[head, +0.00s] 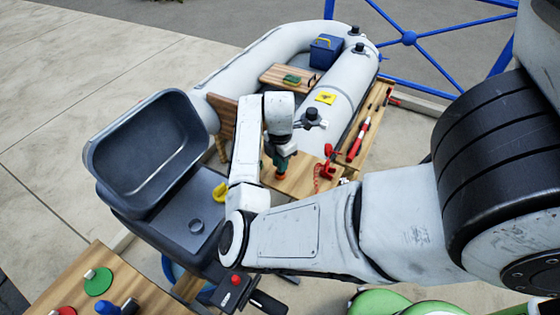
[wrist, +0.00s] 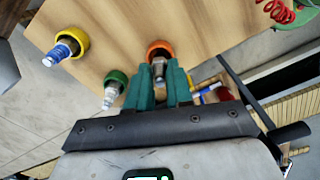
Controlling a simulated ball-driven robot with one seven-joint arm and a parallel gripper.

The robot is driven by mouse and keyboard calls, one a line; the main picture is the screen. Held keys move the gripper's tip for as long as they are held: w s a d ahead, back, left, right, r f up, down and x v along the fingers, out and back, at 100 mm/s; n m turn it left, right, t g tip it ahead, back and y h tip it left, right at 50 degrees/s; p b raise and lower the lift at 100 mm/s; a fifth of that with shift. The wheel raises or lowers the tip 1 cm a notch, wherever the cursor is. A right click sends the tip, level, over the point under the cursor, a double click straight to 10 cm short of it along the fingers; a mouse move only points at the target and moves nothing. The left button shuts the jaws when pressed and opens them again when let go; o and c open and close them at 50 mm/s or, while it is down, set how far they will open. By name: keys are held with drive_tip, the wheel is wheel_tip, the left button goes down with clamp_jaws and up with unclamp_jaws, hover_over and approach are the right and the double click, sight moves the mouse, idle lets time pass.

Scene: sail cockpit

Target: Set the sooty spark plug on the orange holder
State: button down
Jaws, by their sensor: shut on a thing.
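My gripper (wrist: 159,72) has green fingers, shut on the sooty spark plug (wrist: 158,66), of which only a small greyish part shows between the fingertips. The orange holder (wrist: 160,45) is a ring on the wooden board, directly at the fingertips. The plug's end lines up with its opening; I cannot tell whether it is fully seated. In the head view my gripper (head: 280,165) points down at the board, with the orange holder (head: 281,177) just under it. Its fingers hide most of the plug there.
A yellow holder (wrist: 75,39) with a blue-banded plug and a green holder (wrist: 116,76) with a pale plug stand left of the orange one. A red coiled cord (wrist: 275,10) lies right.

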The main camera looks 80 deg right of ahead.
drive_tip(key=shift+f, duration=0.5)
drive_tip(key=c, duration=1.3)
unclamp_jaws()
wheel_tip(320, 180, up, 6)
drive_tip(key=p, duration=0.6)
drive_tip(key=shift+r, duration=2.5)
